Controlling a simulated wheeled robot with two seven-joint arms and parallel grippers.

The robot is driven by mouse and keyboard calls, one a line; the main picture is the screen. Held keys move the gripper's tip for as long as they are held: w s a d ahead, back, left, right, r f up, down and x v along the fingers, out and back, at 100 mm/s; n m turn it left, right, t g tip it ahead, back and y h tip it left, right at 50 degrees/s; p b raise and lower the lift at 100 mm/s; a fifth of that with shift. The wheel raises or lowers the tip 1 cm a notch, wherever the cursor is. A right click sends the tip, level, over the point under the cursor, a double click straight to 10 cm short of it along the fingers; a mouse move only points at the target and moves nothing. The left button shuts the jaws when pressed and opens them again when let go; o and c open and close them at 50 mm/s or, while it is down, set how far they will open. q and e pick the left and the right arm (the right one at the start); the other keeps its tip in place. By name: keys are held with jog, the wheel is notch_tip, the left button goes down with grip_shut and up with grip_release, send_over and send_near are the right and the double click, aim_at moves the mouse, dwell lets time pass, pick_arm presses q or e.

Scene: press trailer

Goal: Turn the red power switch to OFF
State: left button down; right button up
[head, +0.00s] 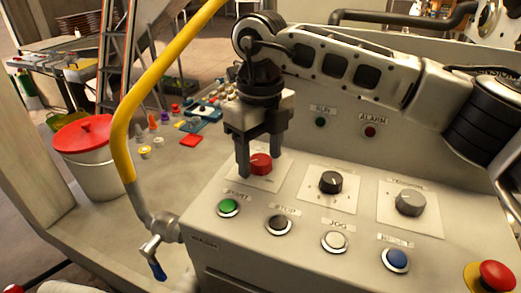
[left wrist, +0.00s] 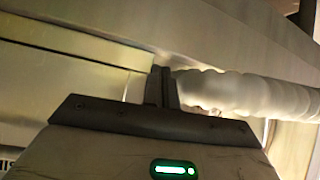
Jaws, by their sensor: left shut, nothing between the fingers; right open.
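The red power switch (head: 261,164) is a round red knob on a white plate at the left of the console's top face. My right gripper (head: 259,172) points straight down over it in the head view. Its two dark fingers are open, one on the left and one on the right of the knob. I cannot tell whether the fingers touch it. The knob's pointer setting is too small to read. My left gripper (left wrist: 160,88) shows in the left wrist view, shut and empty, near a pale wall and a white ribbed hose.
Beside the switch sit a black knob (head: 331,182) and a grey knob (head: 410,203). In front are green (head: 229,207), black, white and blue buttons, and a red mushroom button (head: 495,276). A yellow pipe (head: 150,90) rises left of the console. A red-lidded bucket (head: 85,150) stands further left.

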jog(key=c, duration=1)
jog(key=n+b, duration=0.1)
jog(key=n, duration=0.3)
jog(key=shift+n, duration=0.3)
jog(key=n+b, duration=0.1)
jog(key=n, duration=0.3)
jog(key=shift+n, duration=0.3)
jog(key=n, duration=0.4)
jog(key=shift+r+n, duration=0.1)
jog(key=shift+n, duration=2.3)
